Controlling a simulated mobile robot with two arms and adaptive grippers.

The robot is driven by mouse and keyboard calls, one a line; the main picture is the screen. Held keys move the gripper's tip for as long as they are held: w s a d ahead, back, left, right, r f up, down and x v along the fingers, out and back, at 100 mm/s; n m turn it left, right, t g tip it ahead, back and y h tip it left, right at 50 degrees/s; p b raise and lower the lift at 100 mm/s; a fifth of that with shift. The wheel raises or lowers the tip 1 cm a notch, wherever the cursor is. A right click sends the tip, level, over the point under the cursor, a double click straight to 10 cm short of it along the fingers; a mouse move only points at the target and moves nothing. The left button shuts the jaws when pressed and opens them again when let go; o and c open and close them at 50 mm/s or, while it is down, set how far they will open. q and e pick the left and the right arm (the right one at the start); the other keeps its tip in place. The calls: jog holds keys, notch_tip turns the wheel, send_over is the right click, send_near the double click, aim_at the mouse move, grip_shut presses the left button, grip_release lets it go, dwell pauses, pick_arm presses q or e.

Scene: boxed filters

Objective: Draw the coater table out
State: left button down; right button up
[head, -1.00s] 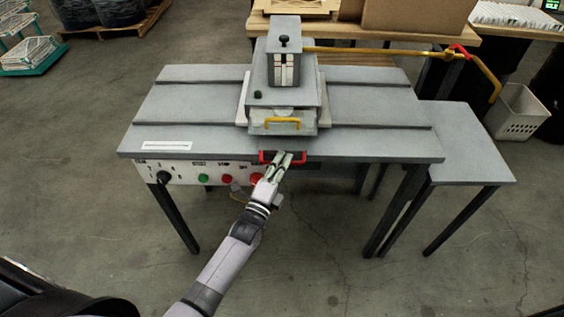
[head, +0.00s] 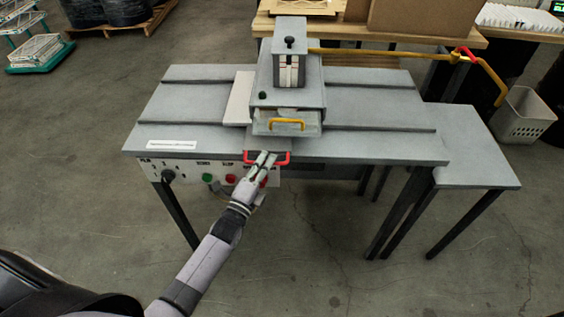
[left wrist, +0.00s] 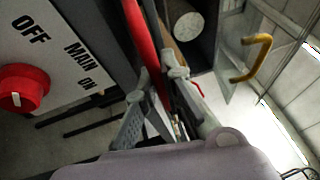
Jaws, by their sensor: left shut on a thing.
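The grey coater (head: 290,85) stands on a long grey bench. A pale plate (head: 237,103) sticks out from under its left side, seemingly the sliding coater table. A red handle (head: 281,160) is at the bench's front edge, below the yellow drawer handle (head: 288,122). My left gripper (head: 264,159) is shut on the red handle. In the left wrist view, the red bar (left wrist: 142,35) runs between the fingers (left wrist: 160,105); their exact contact is partly hidden. My right gripper is not in view.
The bench (head: 385,110) carries a control panel (head: 185,170) with knobs and buttons below its front edge. A lower grey side table (head: 465,145) stands at right. A yellow pipe (head: 390,54) runs right from the coater. Floor in front is clear.

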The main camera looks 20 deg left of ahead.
pick_arm(q)
jog(key=s+a+b, duration=0.2)
jog(key=s+a, duration=0.2)
jog(key=a, duration=0.9)
jog(key=s+a+b, duration=0.2)
jog(key=s+a, duration=0.1)
jog(key=a, duration=1)
jog(key=shift+s+a, duration=0.35)
jog(key=shift+a, duration=0.05)
jog(key=c, duration=1.9)
grip_release()
jog(key=shift+s+a, duration=0.15)
jog(key=shift+a, duration=0.1)
jog(key=shift+o, duration=0.9)
jog(key=shift+d, duration=0.2)
